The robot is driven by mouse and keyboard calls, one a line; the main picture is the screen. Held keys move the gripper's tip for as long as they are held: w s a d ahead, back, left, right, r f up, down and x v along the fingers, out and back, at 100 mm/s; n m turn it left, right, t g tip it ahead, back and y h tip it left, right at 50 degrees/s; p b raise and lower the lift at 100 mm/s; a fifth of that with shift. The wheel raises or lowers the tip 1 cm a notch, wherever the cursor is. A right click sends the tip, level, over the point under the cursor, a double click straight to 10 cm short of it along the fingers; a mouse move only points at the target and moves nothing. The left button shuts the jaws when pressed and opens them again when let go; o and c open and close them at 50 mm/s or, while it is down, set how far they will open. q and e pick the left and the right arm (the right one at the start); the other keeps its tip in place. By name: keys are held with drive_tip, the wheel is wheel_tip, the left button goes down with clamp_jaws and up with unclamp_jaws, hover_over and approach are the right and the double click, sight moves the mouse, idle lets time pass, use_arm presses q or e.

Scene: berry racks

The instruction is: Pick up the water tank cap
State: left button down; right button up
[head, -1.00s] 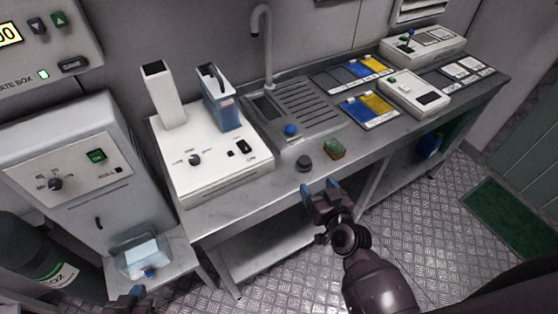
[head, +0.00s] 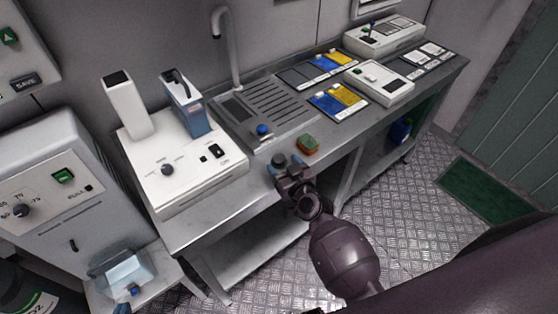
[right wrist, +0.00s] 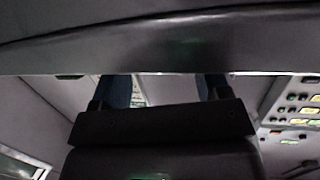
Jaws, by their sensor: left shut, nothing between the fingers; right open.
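A small dark round cap (head: 278,159) sits on the grey counter near its front edge, left of a green and orange sponge; I take it for the water tank cap. My right gripper (head: 285,167) is open in front of it, with its blue fingers spread at the counter's edge and the cap just beyond or between the tips; I cannot tell whether they touch. The right wrist view shows the two fingers (right wrist: 162,88) apart, but not the cap. My left gripper (head: 122,308) is shut and empty at the bottom left, mostly cut off by the frame.
The sponge (head: 307,144) lies close right of the cap. A white machine (head: 190,178) with a blue tank (head: 187,112) stands to the left. A sink with a blue knob (head: 263,130) is behind.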

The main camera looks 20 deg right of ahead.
sight(282, 163)
drive_tip(key=x, duration=0.3)
drive_tip(key=shift+w, duration=0.25)
drive_tip(key=shift+c, duration=0.3)
drive_tip(key=c, duration=0.7)
drive_tip(key=shift+c, duration=0.2)
